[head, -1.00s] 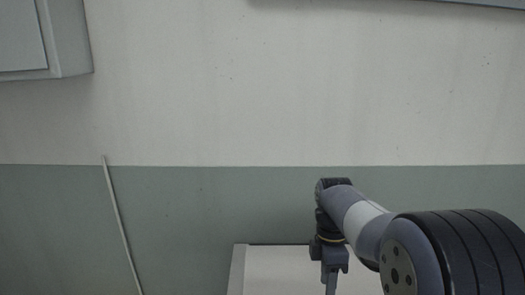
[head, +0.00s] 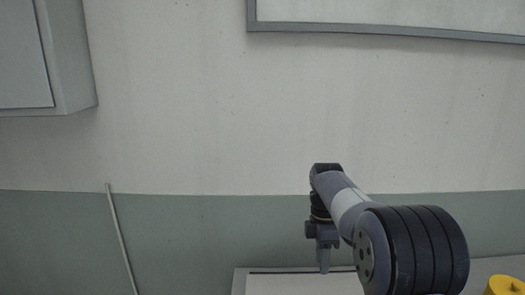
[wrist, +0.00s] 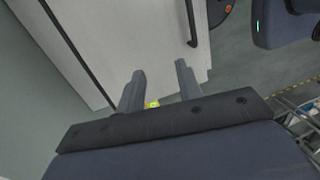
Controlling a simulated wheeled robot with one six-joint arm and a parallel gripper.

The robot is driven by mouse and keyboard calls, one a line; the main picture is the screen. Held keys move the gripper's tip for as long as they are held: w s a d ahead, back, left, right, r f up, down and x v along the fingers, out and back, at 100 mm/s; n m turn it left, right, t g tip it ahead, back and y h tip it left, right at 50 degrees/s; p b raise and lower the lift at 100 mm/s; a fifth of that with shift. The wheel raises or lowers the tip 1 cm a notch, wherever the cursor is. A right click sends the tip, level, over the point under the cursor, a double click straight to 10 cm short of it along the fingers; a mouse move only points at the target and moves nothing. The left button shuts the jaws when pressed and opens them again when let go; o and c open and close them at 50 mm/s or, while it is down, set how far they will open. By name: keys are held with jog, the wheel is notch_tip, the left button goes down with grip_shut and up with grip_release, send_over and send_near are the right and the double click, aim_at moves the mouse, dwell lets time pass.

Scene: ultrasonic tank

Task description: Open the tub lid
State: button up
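The tub's pale top, which looks like the lid (head: 300,284), shows at the bottom edge of the head view, lying flat, with a dark line along its back. In the wrist view the pale panel of the lid (wrist: 150,35) fills the upper middle, with a dark bar handle (wrist: 192,25) near its right edge. My gripper (head: 324,270) points down over the lid in the head view. In the wrist view my gripper (wrist: 160,66) has its two fingers apart with nothing held between them. The handle lies beyond the right fingertip; I cannot tell the height gap.
A yellow object (head: 505,286) is at the bottom right of the head view. A grey wall cabinet (head: 30,60) hangs upper left, and a framed board (head: 390,35) upper right. A wire rack (wrist: 298,115) and grey floor (wrist: 235,75) show right in the wrist view.

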jog(key=shift+w+r, duration=0.45)
jog(key=shift+w, duration=0.35)
jog(key=shift+w+r, duration=0.5)
jog(key=shift+w, duration=0.35)
jog(key=shift+w+r, duration=0.45)
jog(key=shift+w, duration=0.35)
